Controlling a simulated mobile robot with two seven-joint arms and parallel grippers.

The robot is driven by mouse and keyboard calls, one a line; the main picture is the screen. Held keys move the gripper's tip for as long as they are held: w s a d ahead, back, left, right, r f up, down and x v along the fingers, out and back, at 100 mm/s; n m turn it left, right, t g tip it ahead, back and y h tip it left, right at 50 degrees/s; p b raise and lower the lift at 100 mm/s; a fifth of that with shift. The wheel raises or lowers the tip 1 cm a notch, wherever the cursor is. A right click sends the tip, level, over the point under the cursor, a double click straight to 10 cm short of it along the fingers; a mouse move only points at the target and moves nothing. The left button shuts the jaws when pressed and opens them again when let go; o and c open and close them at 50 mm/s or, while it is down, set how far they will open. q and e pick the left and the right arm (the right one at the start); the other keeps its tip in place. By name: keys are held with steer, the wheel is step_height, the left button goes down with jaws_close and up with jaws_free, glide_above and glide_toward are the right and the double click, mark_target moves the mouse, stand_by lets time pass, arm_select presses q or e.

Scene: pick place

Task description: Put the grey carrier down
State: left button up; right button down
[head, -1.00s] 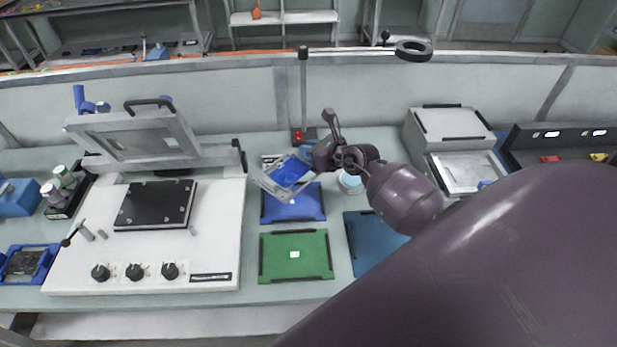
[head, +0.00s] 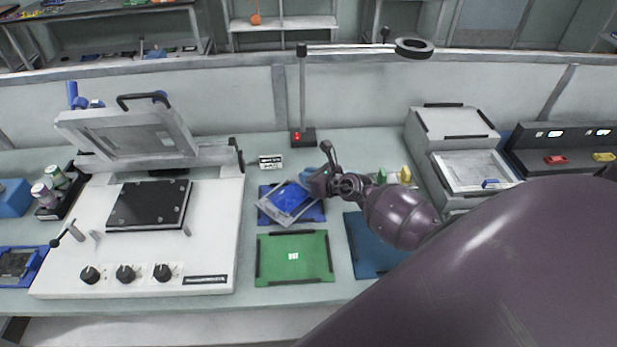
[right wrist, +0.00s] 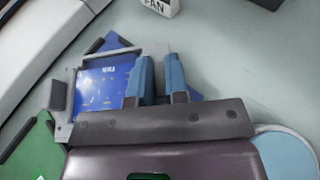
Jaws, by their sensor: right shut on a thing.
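The grey carrier (head: 273,214), a thin frame with a blue panel (head: 290,198) in it, is in my right gripper (head: 311,187). It is over the blue mat (head: 318,214) and turned askew to it. I cannot tell whether it touches the mat. In the right wrist view, the blue-tipped fingers (right wrist: 157,78) are shut at the carrier's edge, and the grey rim (right wrist: 115,58) and blue panel (right wrist: 100,88) show beside them. Blue mat corners show around the carrier. My left gripper is not in view.
A green mat (head: 294,270) lies in front and a darker blue mat (head: 368,258) to its right. The white machine (head: 215,240) stands left, grey boxes (head: 452,128) right. A small FAN sign (head: 271,162) and a lamp stand (head: 303,100) are behind.

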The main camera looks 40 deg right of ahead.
steer(key=shift+f, duration=0.15)
steer(key=c, duration=1.1)
jaws_free()
steer(key=shift+r, duration=0.3)
steer(key=p+v, duration=0.1)
steer(key=v, duration=1.1)
steer(key=shift+f, duration=0.1)
